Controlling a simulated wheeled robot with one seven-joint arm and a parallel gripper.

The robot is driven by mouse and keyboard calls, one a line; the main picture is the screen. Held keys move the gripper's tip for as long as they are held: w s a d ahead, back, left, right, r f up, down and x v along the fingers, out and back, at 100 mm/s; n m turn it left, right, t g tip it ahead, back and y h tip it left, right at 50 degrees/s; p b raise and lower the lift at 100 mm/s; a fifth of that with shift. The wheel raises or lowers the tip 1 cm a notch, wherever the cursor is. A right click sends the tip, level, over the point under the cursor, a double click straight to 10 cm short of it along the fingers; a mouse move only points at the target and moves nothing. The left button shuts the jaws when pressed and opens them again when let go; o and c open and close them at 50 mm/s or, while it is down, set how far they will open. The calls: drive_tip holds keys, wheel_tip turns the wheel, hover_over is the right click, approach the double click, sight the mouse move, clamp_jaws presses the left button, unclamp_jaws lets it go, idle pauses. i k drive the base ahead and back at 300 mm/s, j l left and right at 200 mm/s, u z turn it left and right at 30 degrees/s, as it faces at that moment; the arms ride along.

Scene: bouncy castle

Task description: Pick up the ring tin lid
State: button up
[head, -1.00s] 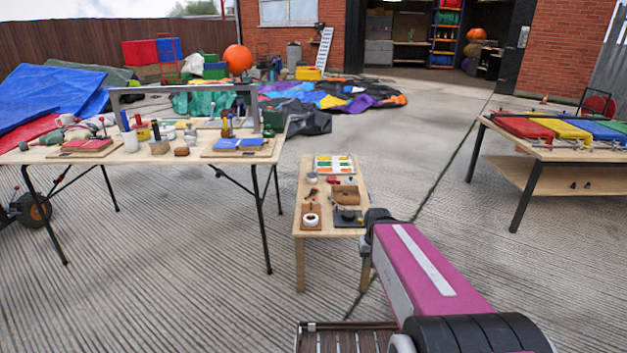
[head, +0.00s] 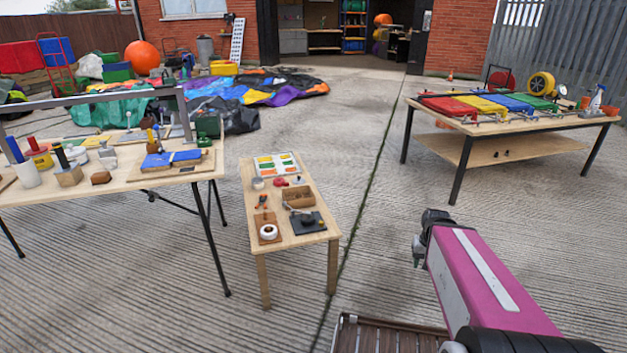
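No ring tin lid can be made out with certainty at this size. A small round pale tin (head: 257,183) stands at the left edge of the narrow wooden table (head: 262,218); whether its top is a separate lid is too small to tell. A dark round piece (head: 308,219) sits on a black mat at the table's front right. My gripper (head: 418,252) hangs beyond the table's right side, over the concrete, apart from everything on it. Its fingers are mostly hidden by my arm, so their opening does not show.
The narrow table also holds a white roll (head: 268,232) on a board, a wooden compartment box (head: 299,197) and a tray of coloured patches (head: 278,166). A cluttered workbench (head: 130,184) is close on the left. Another table (head: 560,145) stands at right. Concrete between is clear.

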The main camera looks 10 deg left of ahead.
sight(299, 180)
drive_tip(key=i+z, duration=0.15)
drive_tip(key=i, duration=1.55)
drive_tip(key=i+u, duration=0.1)
drive_tip(key=i, duration=0.5)
drive_tip(key=i+l+u, duration=0.1)
drive_tip(key=i, duration=0.45)
drive_tip(key=i+l+u, duration=0.15)
drive_tip(key=i, duration=0.4)
drive_tip(key=i+u, duration=0.1)
drive_tip(key=u, duration=1.9)
